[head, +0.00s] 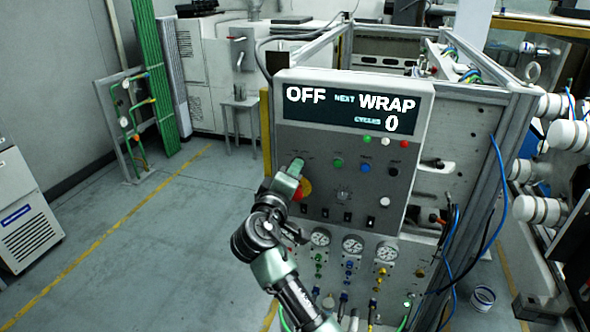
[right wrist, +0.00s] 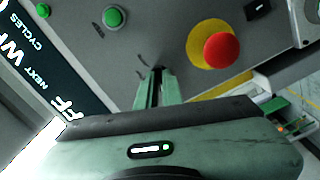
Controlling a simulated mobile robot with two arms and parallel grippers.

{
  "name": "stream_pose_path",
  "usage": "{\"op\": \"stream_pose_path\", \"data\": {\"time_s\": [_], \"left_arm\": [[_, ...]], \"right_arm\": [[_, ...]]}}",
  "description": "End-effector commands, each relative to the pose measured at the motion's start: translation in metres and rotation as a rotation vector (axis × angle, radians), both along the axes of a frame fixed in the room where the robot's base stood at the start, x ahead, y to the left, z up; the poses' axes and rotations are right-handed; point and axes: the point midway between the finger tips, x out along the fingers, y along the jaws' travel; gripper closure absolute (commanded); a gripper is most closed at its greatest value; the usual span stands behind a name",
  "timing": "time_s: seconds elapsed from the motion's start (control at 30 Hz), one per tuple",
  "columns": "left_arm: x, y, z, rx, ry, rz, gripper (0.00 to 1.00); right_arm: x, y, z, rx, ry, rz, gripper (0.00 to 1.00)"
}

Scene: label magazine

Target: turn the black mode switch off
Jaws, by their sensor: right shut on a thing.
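The black mode switch (right wrist: 157,70) is mostly hidden between the fingertips, at the upper left of the grey control panel (head: 325,145). My right gripper (head: 296,166) is at that spot on the panel and is shut on the switch. In the right wrist view its two green fingers (right wrist: 157,84) close around the small dark knob. The switch's pointer direction cannot be made out. The display (head: 350,112) above reads OFF, NEXT WRAP and CYCLES 0. My left gripper is not in view.
A red emergency button (right wrist: 221,50) on a yellow disc sits close beside the fingers. Green (head: 338,163), blue (head: 365,167) and black (head: 392,171) buttons lie to the right. Gauges (head: 353,244) and hoses are below. The floor to the left is open.

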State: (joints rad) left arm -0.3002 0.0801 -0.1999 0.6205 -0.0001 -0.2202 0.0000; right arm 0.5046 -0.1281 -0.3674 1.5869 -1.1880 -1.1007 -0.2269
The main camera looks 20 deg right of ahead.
Motion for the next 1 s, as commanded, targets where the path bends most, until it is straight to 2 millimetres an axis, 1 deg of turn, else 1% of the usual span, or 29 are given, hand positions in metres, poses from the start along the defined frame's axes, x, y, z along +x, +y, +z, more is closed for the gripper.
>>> {"op": "stream_pose_path", "data": {"time_s": [0.17, 0.2, 0.23, 0.27, 0.57, 0.67, 0.77, 0.83, 0.93, 0.97, 1.0], "left_arm": [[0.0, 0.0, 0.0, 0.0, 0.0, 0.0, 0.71], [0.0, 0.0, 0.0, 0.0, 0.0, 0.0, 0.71], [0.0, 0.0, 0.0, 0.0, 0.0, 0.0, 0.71], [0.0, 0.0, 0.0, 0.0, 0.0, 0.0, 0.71], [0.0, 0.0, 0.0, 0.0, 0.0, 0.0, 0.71], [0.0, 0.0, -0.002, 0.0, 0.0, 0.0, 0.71], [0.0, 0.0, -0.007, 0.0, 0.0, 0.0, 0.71], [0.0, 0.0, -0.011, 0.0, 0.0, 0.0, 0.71], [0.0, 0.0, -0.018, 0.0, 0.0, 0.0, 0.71], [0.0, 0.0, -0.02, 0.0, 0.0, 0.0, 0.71], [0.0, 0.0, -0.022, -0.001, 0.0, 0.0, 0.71]], "right_arm": [[0.0, 0.001, 0.002, -0.002, -0.005, 0.004, 1.0], [0.0, 0.001, 0.002, -0.002, -0.005, 0.004, 0.84], [0.0, 0.001, 0.002, -0.001, -0.005, 0.004, 0.76], [0.0, 0.001, 0.002, 0.0, -0.004, 0.004, 0.71], [0.0, 0.001, 0.001, 0.001, -0.002, 0.001, 0.71], [0.0, 0.001, 0.006, 0.003, -0.004, 0.001, 0.71], [0.0, 0.001, 0.018, 0.005, -0.007, 0.001, 0.71], [0.0, 0.001, 0.032, 0.005, -0.01, 0.003, 0.71], [0.0, 0.002, 0.059, 0.004, -0.019, 0.003, 0.71], [0.0, 0.001, 0.068, 0.002, -0.021, 0.003, 0.68], [0.0, 0.001, 0.079, 0.001, -0.024, 0.002, 0.71]]}}
